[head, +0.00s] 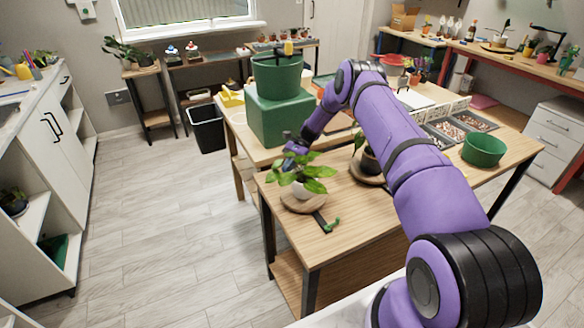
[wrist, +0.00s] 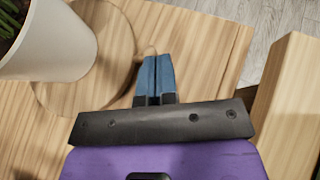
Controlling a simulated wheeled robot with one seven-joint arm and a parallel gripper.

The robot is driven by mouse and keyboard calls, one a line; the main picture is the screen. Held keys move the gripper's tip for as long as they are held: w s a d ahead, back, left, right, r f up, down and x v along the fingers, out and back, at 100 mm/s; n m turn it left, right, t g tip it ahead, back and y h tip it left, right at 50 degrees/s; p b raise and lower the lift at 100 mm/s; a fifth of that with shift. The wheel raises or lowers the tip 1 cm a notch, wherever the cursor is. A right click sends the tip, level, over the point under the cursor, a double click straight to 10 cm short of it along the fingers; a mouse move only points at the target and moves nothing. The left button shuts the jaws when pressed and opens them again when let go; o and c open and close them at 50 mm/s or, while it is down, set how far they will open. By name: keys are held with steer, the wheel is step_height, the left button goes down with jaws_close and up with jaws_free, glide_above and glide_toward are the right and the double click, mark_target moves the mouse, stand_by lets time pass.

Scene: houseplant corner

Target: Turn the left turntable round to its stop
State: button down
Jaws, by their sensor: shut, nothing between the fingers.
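The left turntable (head: 303,205) is a round wooden disc on the near left of the wooden table. A white pot (head: 303,190) with a broad-leaved green plant (head: 310,172) stands on it. The disc (wrist: 112,85) and the white pot (wrist: 50,40) also fill the left of the wrist view. My gripper (wrist: 155,60) is shut and empty, its blue fingertips by the disc's right edge. A small pale piece shows at the tips; I cannot tell whether they touch it. In the head view my gripper (head: 292,147) is behind the plant, partly hidden by leaves.
A second round wooden disc (head: 365,175) with a dark pot (head: 371,161) stands to the right, partly behind my arm. A black strip with a green end (head: 327,222) lies in front of the left turntable. A green box (head: 280,120) stands behind. The table's front is clear.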

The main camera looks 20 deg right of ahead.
steer(key=shift+s+a+n+g+h, duration=0.15)
steer(key=shift+a+n+g+h, duration=0.3)
steer(key=shift+a+n+g, duration=0.3)
steer(key=shift+s+a+n+g+h, duration=0.15)
steer(key=shift+a+n+g+h, duration=0.35)
steer(key=shift+a+n, duration=0.35)
steer(key=shift+s+a+n+g+h, duration=0.2)
steer(key=shift+a+n+g+h, duration=0.15)
steer(key=shift+a+n, duration=0.1)
steer(key=shift+s+a+n+g+h, duration=0.15)
steer(key=shift+a+n+g+h, duration=0.2)
steer(key=shift+a, duration=0.1)
steer(key=shift+s+a, duration=0.35)
steer(key=shift+a, duration=0.35)
